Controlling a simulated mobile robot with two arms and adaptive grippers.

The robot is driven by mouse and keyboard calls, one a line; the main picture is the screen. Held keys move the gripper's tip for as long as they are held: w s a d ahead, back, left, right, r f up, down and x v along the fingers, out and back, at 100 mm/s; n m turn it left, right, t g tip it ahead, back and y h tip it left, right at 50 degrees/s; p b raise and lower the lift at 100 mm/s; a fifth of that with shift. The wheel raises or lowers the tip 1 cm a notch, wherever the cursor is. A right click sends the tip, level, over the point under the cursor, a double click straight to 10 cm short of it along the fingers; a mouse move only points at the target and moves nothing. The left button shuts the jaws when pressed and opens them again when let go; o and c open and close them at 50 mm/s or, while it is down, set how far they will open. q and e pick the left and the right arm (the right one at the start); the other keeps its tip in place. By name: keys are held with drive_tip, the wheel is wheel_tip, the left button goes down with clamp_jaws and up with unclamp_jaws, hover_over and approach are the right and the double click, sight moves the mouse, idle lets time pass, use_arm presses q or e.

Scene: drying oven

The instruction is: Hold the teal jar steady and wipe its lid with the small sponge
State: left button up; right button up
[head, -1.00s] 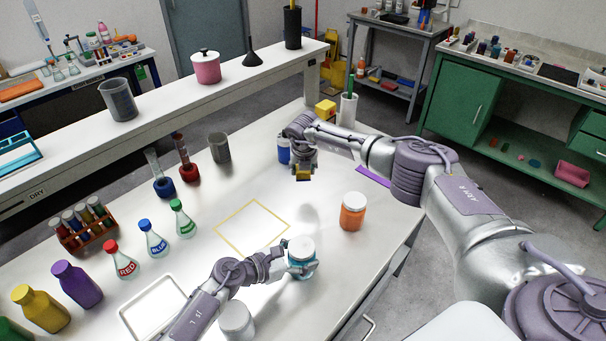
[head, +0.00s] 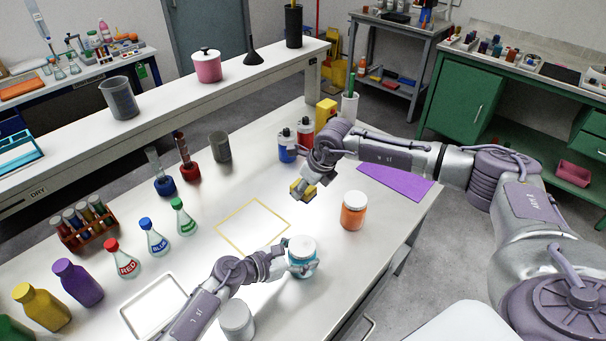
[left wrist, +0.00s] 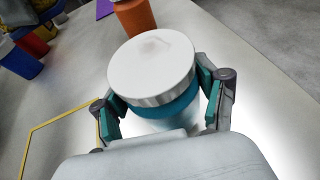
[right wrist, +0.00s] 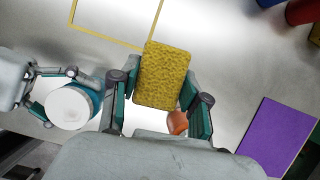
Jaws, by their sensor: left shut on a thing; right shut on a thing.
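The teal jar (head: 303,266) with a white lid (head: 301,246) stands upright on the white table. My left gripper (head: 288,262) is shut around its sides. In the left wrist view the lid (left wrist: 151,62) faces up between the fingers, with a faint greyish smudge on it. My right gripper (head: 303,187) is shut on the yellow sponge (head: 299,192) and holds it above the table, behind the jar and apart from it. In the right wrist view the sponge (right wrist: 164,75) sits between the fingers, with the jar's lid (right wrist: 70,106) to its left.
An orange jar (head: 353,212) stands close to the right of the teal jar. A yellow outlined square (head: 236,210), flasks, a white tray (head: 134,322) and a white-lidded jar (head: 236,319) lie leftward. A purple mat (head: 395,186) and blue and red bottles stand farther back.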

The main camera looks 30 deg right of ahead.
sight(309, 242)
drive_tip(key=s+a+r+n+g+y, duration=0.1)
drive_tip(key=s+a+r+n, duration=0.1)
drive_tip(key=s+r+n, duration=0.3)
drive_tip(key=s+a+n+g+y, duration=0.1)
drive_tip(key=s+a+n, duration=0.15)
drive_tip(key=s, duration=0.45)
drive_tip(key=shift+n, duration=0.35)
drive_tip(key=shift+s+d+f, duration=0.1)
drive_tip(key=shift+s+f, duration=0.05)
drive_tip(key=shift+f, duration=3.15)
drive_tip(key=shift+s+a+f, duration=0.15)
drive_tip(key=shift+a+f, duration=0.25)
drive_tip(key=shift+f, duration=0.25)
drive_tip(key=shift+c, duration=0.9)
drive_tip(key=shift+s+a, duration=0.2)
drive_tip(key=shift+a, duration=0.5)
drive_tip(key=shift+s+a, duration=0.2)
drive_tip(key=shift+a, duration=0.45)
drive_tip(key=shift+w+d+f, duration=0.1)
drive_tip(key=shift+w+d, duration=0.2)
drive_tip(key=shift+d, duration=0.65)
drive_tip(key=shift+w+d, duration=0.25)
drive_tip(key=shift+d, duration=0.7)
drive_tip(key=shift+a+r, duration=0.15)
drive_tip(key=shift+r, duration=4)
use_arm(q)
drive_tip(key=o, duration=1.2)
